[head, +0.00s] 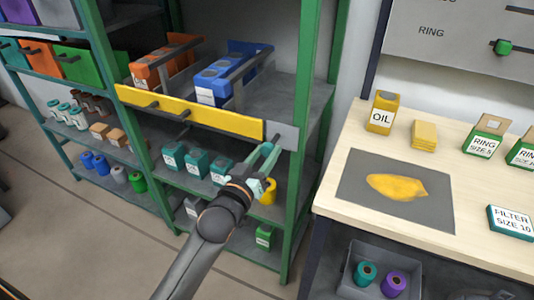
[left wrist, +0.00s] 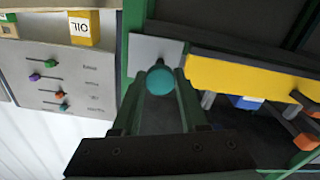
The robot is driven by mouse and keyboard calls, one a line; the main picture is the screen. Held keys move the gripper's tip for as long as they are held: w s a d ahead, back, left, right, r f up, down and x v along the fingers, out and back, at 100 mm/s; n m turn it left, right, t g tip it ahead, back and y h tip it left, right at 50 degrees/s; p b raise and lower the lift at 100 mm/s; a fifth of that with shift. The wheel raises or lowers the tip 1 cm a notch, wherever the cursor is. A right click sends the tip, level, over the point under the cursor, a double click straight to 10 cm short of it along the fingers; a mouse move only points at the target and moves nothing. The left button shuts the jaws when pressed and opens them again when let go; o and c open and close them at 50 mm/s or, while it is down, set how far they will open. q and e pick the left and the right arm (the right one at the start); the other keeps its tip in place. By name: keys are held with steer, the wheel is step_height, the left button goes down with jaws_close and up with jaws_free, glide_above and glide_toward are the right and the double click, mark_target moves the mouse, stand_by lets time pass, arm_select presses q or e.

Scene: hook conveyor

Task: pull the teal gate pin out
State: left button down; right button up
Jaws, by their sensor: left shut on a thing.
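The teal gate pin shows in the left wrist view as a round teal knob (left wrist: 160,80) between my left fingers, close to a grey plate (left wrist: 148,50). The yellow gate bar (head: 185,108) runs across the front of the shelf, and its right end meets the grey plate (head: 284,134) by the green post. My left gripper (head: 268,156) reaches up to that plate and is shut on the pin. In the head view the fingers hide most of the pin. The pin appears still at the plate; how deep it sits I cannot tell. My right gripper is not in view.
Behind the bar are orange (head: 160,66) and blue (head: 222,80) boxes. A green post (head: 305,130) rises close right of my gripper. A wooden table (head: 340,150) stands further right.

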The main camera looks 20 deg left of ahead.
arm_select(q)
steer(key=c, duration=0.8)
jaws_free()
steer(key=shift+s+f, duration=0.15)
steer(key=shift+f, duration=0.05)
steer(key=o, duration=0.4)
steer(key=shift+r, duration=0.2)
steer(key=shift+c, duration=0.2)
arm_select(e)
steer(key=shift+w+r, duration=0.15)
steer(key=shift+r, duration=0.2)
arm_select(q)
steer(key=shift+s, duration=0.1)
steer(key=s, duration=1.2)
steer(key=shift+s+a, duration=0.2)
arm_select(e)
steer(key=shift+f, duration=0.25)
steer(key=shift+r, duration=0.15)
